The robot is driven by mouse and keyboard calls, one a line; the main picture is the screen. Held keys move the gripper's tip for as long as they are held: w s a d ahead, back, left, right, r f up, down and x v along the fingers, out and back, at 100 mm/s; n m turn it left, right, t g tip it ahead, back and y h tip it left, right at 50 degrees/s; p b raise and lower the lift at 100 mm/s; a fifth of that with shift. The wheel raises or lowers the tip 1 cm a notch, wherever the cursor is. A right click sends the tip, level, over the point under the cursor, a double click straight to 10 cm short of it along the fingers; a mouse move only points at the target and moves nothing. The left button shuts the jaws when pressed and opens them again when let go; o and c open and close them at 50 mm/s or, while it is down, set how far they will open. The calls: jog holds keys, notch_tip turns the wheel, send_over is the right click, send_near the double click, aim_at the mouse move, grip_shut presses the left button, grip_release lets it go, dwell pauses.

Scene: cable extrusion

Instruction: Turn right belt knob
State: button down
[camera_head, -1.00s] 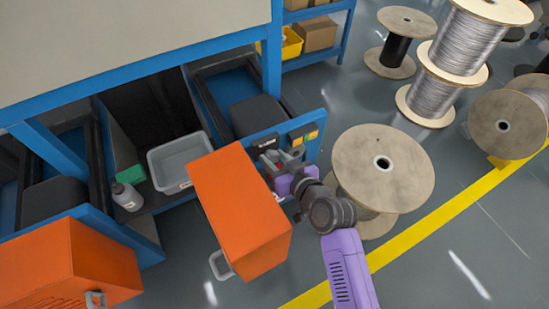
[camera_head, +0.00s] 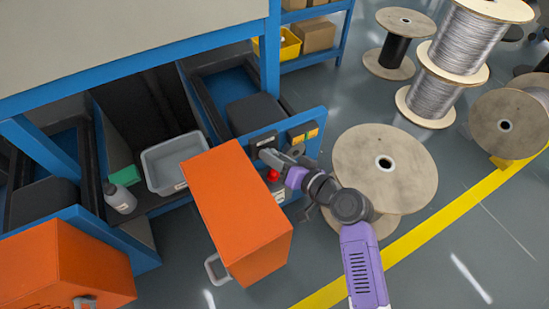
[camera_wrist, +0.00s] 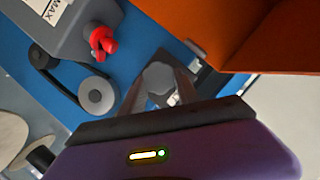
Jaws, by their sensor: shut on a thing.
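My gripper (camera_head: 271,156) is at the front of the blue machine panel (camera_head: 310,128), beside the orange cabinet. In the wrist view, my gripper (camera_wrist: 160,92) has its fingers around a grey rounded knob (camera_wrist: 160,75) and is shut on it. The fingers hide part of this knob, so its turn angle is not clear. A red knob (camera_wrist: 103,42) sticks out of a grey box beside it; the red knob (camera_head: 273,175) also shows just below my gripper in the head view. A dark belt (camera_wrist: 62,85) runs by a grey pulley (camera_wrist: 97,95).
An orange cabinet (camera_head: 235,205) stands close on the left of my gripper. A large wooden spool (camera_head: 384,165) stands close on the right. A grey bin (camera_head: 176,163) and a bottle (camera_head: 119,196) sit on the machine's shelf. Open floor lies in front.

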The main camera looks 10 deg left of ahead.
dwell(0.4)
jog(key=c, duration=0.9)
grip_release()
jog(key=p+v, duration=0.1)
jog(key=v, duration=0.7)
jog(key=shift+p, duration=0.4)
jog(key=shift+w, duration=0.15)
